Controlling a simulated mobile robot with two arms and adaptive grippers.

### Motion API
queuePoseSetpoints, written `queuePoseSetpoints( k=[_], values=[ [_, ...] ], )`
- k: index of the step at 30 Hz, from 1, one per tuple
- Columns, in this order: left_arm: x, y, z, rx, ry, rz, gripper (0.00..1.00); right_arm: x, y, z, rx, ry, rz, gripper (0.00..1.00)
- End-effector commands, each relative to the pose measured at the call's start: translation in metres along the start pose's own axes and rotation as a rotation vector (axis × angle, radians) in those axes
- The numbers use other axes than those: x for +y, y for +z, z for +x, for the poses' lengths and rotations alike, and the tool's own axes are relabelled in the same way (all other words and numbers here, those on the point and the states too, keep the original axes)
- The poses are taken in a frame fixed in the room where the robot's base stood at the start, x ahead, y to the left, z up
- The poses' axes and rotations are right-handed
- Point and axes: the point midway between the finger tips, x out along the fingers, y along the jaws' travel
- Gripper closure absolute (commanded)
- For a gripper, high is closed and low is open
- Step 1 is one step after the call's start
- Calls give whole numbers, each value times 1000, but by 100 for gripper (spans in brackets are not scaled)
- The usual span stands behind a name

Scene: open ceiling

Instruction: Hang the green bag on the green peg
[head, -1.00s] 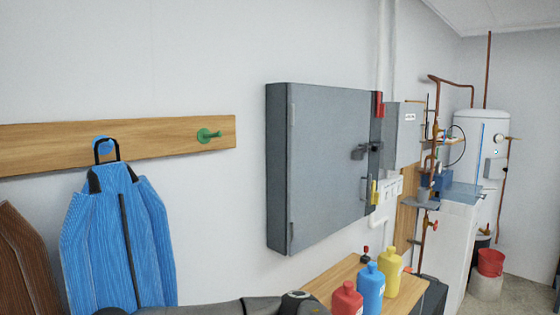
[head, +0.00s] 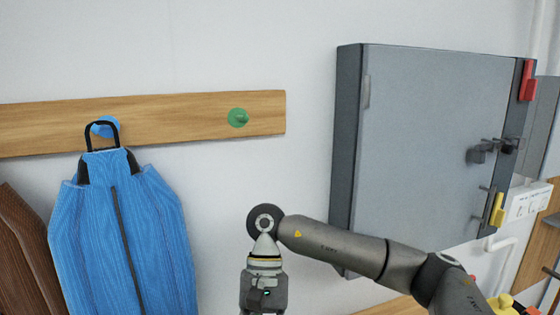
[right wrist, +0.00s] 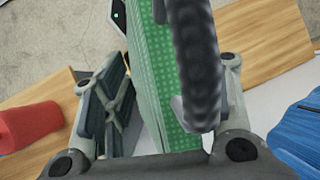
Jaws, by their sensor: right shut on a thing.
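The green peg (head: 238,118) sticks out near the right end of the wooden wall rail, with nothing hanging on it. The right arm comes in from the right in the head view, and its gripper points down below the peg, with the fingertips out of frame. In the right wrist view the green bag (right wrist: 146,60) with its thick dark strap lies between the fingers of my right gripper (right wrist: 165,95). The right gripper is shut on the bag; its exact grip point is partly hidden. The bag is outside the head view. My left gripper is in neither current view.
A blue bag (head: 118,235) hangs on the blue peg (head: 105,128), left of the green one. A brown bag (head: 25,260) hangs farther left. A grey wall cabinet (head: 430,150) juts out to the right. The rail (head: 190,120) is clear between the pegs.

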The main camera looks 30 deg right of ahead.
Motion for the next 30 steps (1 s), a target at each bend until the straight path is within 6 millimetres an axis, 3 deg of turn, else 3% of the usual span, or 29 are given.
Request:
queuePoseSetpoints(
  k=[1,6,18,24,30],
  values=[
    [-2,0,-11,-1,-2,1,32,-2,7,-25,12,-38,69,96],
    [-5,-2,-29,-1,-5,2,32,-8,26,-88,33,-163,331,96],
    [-8,-5,-68,-1,-8,2,32,-8,88,-225,42,-444,911,96],
    [-7,-6,-80,-1,-8,2,32,-5,116,-269,31,-541,1113,96],
    [-6,-7,-84,-1,-6,1,32,-2,127,-286,23,-581,1204,96]
  ],
)
